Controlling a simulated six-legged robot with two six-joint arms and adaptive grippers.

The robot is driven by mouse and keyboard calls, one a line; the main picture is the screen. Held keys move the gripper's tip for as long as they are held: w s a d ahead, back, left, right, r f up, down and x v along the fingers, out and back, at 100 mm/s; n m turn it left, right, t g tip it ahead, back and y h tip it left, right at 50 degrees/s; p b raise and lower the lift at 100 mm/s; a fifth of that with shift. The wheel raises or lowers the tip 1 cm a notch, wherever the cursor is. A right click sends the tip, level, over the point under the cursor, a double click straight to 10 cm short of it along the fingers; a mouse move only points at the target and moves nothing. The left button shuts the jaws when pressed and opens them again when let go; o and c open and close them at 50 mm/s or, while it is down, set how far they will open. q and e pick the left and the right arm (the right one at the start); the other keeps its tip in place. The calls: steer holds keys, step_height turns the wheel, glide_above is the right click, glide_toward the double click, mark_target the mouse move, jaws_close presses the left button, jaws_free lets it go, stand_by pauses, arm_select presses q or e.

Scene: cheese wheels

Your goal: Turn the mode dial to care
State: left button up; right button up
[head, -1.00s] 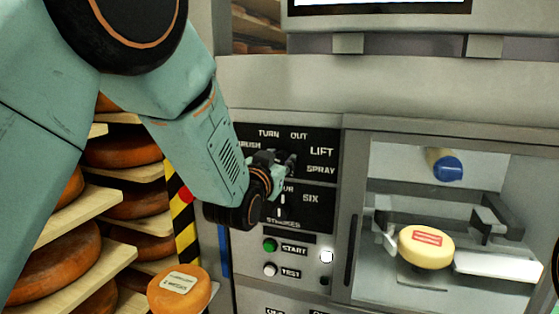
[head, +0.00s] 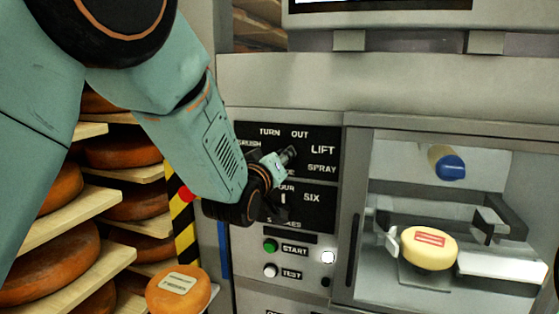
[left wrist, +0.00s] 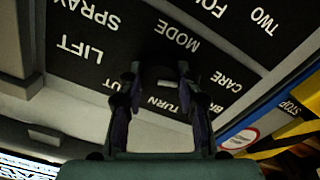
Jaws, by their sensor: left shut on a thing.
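The mode dial (left wrist: 158,78) shows as a dark knob between the fingers of my left gripper (left wrist: 158,72) in the left wrist view. My left gripper (head: 284,158) is shut on it and covers most of it in the head view. The black mode panel (head: 322,137) carries the words turn, out, lift and spray. The care label (left wrist: 222,80) is readable in the left wrist view, near the turn label (left wrist: 164,104); my arm hides it in the head view. Where the dial's pointer stands cannot be told. My right gripper is not in view.
Below the panel are a green start button (head: 270,245) and a test button (head: 270,270). At right, a chamber holds a yellow cheese wheel (head: 428,248) and a blue-tipped nozzle (head: 447,166). Cheese shelves (head: 75,217) and a labelled orange wheel (head: 178,290) stand at left.

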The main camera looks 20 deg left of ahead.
arm_select(q)
steer(key=shift+f+n, duration=0.2)
steer(key=shift+n, duration=0.3)
steer(key=o, duration=1.1)
steer(key=shift+r, duration=0.1)
steer(key=shift+o, duration=0.2)
steer(key=shift+s, duration=0.1)
steer(key=s, duration=1.2)
steer(key=shift+a, duration=0.2)
